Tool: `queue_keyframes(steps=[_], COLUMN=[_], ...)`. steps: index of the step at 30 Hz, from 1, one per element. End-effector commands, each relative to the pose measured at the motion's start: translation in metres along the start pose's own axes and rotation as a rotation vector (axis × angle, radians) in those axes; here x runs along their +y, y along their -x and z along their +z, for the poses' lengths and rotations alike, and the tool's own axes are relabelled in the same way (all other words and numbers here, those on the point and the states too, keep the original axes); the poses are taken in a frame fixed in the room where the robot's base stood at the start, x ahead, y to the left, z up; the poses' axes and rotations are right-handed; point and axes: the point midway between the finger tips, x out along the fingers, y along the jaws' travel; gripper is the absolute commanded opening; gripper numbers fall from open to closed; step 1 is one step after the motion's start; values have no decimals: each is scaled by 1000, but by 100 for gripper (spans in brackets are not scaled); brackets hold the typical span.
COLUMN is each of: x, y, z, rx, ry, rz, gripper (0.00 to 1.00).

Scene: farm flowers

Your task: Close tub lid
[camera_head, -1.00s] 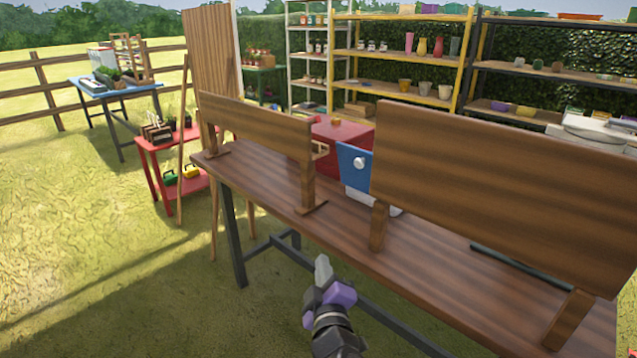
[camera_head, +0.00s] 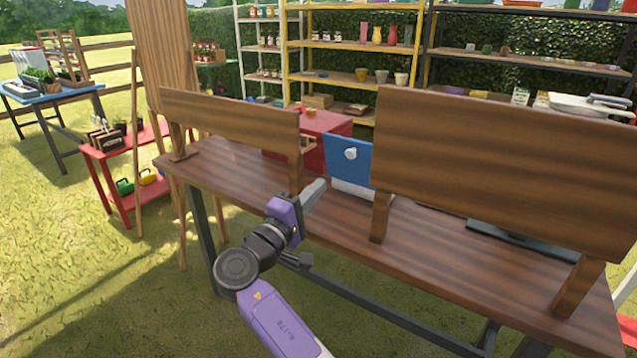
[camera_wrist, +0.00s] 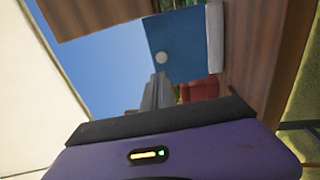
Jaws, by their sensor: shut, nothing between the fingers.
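The tub on the wooden table has a blue lid (camera_head: 348,158) that stands raised, with a round white knob (camera_head: 351,153) on it. The low white tub body (camera_head: 352,189) shows below the lid, partly hidden by the right wooden board. My gripper (camera_head: 318,187) is shut and empty, in front of the table's near edge and to the lower left of the tub. In the wrist view the blue lid (camera_wrist: 187,45) and its knob (camera_wrist: 161,57) lie beyond my fingertips (camera_wrist: 162,80), with the white tub edge (camera_wrist: 214,38) at the right. My gripper appears apart from the lid.
Two upright wooden boards on legs, left (camera_head: 232,118) and right (camera_head: 505,165), stand along the table's near side, with a gap between them. A red box (camera_head: 325,133) is behind the tub. The wooden table (camera_head: 335,222) is bare in the gap.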

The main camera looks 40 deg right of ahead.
Motion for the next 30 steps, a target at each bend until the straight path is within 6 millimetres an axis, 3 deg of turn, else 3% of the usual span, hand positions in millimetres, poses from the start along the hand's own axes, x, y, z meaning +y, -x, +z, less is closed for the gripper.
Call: queue_keyframes(steps=[15,21,30], x=[0,-1,-1], y=[-98,-117,-121], z=[0,0,0], rx=[0,1,2], ry=[-1,0,-1], rz=[-1,-1,-1], gripper=[0,0,0])
